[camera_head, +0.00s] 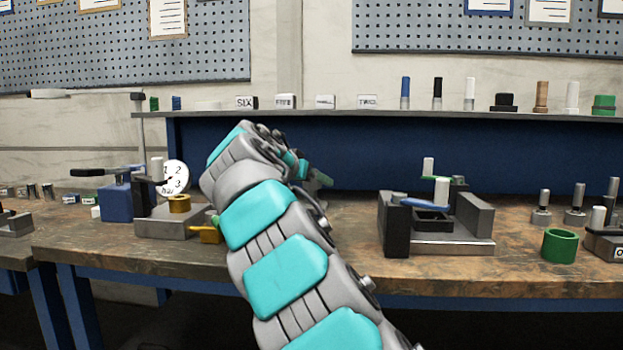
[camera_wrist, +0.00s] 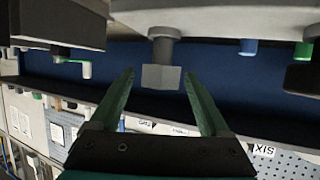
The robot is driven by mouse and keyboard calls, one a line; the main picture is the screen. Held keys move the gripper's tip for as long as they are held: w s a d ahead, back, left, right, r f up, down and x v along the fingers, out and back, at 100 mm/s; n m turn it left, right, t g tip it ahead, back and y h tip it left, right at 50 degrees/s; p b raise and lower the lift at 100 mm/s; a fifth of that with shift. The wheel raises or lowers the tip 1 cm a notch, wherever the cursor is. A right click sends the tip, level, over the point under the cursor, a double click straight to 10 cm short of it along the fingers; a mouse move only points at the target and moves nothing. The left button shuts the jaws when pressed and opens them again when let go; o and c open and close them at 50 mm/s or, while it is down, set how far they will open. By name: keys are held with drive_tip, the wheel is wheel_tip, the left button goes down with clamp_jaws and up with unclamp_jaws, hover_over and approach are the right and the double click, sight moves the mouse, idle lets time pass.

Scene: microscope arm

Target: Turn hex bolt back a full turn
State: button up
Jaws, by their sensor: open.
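In the wrist view, which is upside down, a grey bolt with a blocky hex head (camera_wrist: 162,77) sits on a round shank that joins a pale grey block (camera_wrist: 165,20). My gripper (camera_wrist: 159,74) is open, with one green finger on each side of the bolt head. A gap shows between each finger and the head, so neither finger touches it. Whether the head is fully between the fingertips in depth, I cannot tell. In the head view my arm hides the bolt and most of my gripper (camera_head: 318,180).
A fixture with a dial gauge (camera_head: 174,177) and a brass knob (camera_head: 179,204) stands left of my arm. A dark clamp fixture (camera_head: 440,222) and a green cup (camera_head: 560,245) stand to the right. A shelf (camera_head: 400,114) with small blocks and pegs runs behind.

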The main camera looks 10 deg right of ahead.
clamp_jaws()
idle(0.7)
